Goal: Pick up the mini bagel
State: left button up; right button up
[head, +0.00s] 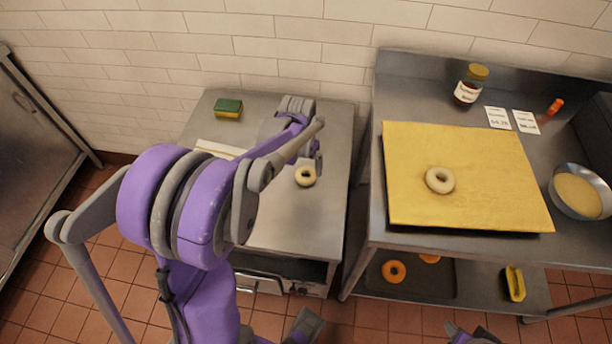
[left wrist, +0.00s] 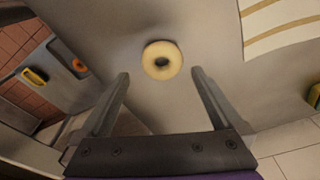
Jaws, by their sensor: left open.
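A small pale bagel (head: 306,176) lies flat on the left steel table (head: 290,226). In the left wrist view the bagel (left wrist: 162,61) lies just beyond the fingertips, roughly centred between them and apart from both. My left gripper (head: 317,152) is over that table, close by the bagel, partly hidden by its own wrist. In the left wrist view my left gripper (left wrist: 160,75) is open and empty. A second pale bagel (head: 440,180) lies on the yellow board (head: 480,205) on the right table.
A green and yellow sponge (head: 228,107) and a striped cloth (head: 219,149) lie on the left table. The right table holds a jar (head: 470,84), two cards, an orange-capped item (head: 555,107) and a bowl (head: 580,192). An orange ring (head: 394,271) lies on the shelf below.

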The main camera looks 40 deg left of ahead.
aim_at(306, 172)
pick_arm(q)
jog(key=f, duration=0.4)
jog(key=w+f, duration=0.1)
jog(key=shift+a+f, duration=0.25)
jog(key=shift+f, duration=0.15)
jog(key=c, duration=1.1)
notch_tip(306, 172, up, 10)
jog(key=shift+p, duration=0.35)
jog(key=shift+s, duration=0.1)
